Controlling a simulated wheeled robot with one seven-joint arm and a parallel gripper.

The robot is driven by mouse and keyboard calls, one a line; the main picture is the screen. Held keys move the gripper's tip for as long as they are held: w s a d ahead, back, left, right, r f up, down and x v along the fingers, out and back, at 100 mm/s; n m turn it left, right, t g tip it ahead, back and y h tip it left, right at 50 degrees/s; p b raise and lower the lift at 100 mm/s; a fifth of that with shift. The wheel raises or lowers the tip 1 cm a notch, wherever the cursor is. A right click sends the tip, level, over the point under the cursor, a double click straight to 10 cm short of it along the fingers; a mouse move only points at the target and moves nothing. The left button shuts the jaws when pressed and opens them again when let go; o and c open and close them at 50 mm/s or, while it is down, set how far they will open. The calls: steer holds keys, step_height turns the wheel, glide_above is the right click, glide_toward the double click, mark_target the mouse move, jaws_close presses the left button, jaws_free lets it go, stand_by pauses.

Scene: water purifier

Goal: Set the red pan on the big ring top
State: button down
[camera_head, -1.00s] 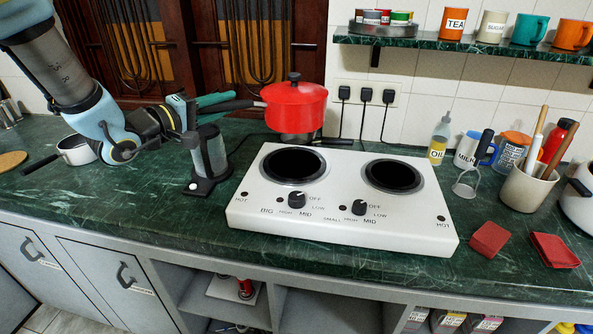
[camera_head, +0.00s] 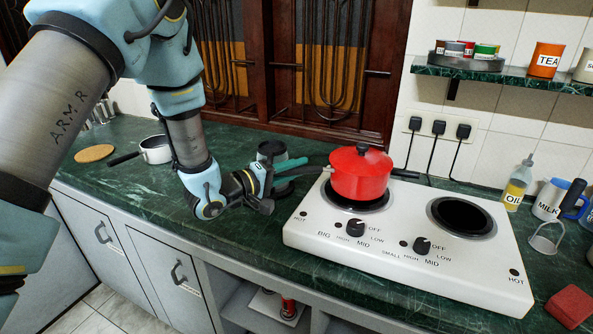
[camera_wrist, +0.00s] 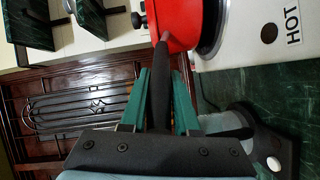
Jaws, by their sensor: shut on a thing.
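The red pan (camera_head: 360,176), with its red lid and dark knob, is upright over the big ring (camera_head: 352,205), the left ring of the white stove. The dark ring shows around the front of the pan's base; I cannot tell whether they touch. My gripper (camera_head: 298,165) is left of the pan, its teal fingers shut on the dark pan handle. In the wrist view the fingers (camera_wrist: 161,80) lie on both sides of the handle (camera_wrist: 154,85), and the red pan (camera_wrist: 178,20) is beside the dark ring edge (camera_wrist: 212,25).
The small ring (camera_head: 461,216) on the right is bare. A dark-based appliance (camera_head: 272,151) stands behind my gripper. A small pot (camera_head: 155,149) and a cork mat (camera_head: 94,153) are at the left. The oil bottle (camera_head: 517,185) and milk mug (camera_head: 551,199) stand right of the stove.

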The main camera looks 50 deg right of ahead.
steer(key=shift+f, duration=0.5)
steer(key=shift+f, duration=0.15)
steer(key=c, duration=0.7)
jaws_free()
steer(key=shift+o, duration=0.2)
steer(key=shift+a, duration=0.15)
steer(key=w+a+r+b, duration=0.1)
steer(key=w+a+b, duration=0.1)
steer(key=a, duration=0.9)
steer(key=shift+a+b, duration=0.3)
steer(key=shift+b, duration=0.45)
